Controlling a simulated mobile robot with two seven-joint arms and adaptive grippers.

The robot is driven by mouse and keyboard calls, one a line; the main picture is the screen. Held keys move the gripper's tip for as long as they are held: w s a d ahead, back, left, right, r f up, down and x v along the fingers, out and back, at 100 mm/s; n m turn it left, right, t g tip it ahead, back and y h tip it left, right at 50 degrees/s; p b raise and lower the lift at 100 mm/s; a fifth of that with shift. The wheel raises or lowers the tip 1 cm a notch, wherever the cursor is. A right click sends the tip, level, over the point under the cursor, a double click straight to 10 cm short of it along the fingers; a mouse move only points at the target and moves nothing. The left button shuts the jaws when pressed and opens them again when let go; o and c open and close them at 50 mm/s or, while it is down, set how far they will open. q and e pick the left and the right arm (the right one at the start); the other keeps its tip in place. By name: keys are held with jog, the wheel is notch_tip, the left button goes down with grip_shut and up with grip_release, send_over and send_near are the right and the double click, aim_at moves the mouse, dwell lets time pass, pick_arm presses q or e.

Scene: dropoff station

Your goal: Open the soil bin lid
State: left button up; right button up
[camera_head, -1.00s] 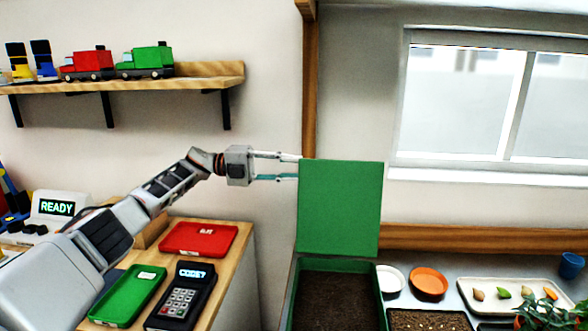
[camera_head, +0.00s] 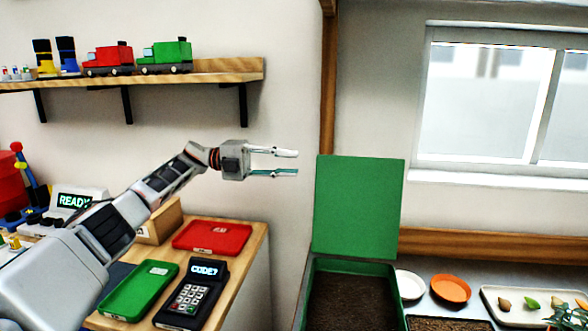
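The green soil bin lid (camera_head: 358,207) stands upright at the back of the green soil bin (camera_head: 308,292). The bin is open and dark soil (camera_head: 350,303) shows inside it. My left gripper (camera_head: 297,163) is to the left of the lid, near the height of its top edge. Its two fingers are spread apart with nothing between them, and a gap shows between the fingertips and the lid. My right gripper is not in view.
A wooden desk (camera_head: 262,238) at the left holds a red tray (camera_head: 212,236), a green tray (camera_head: 138,290) and a keypad device (camera_head: 191,293). A shelf (camera_head: 215,77) with toy trucks hangs above. Right of the bin are a white dish (camera_head: 411,285) and an orange dish (camera_head: 451,289).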

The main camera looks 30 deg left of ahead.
pick_arm(q)
jog(key=b+v, duration=0.2)
jog(key=v, duration=0.1)
jog(key=shift+a, duration=0.2)
dwell(0.3)
jog(key=shift+b, duration=0.35)
dwell(0.4)
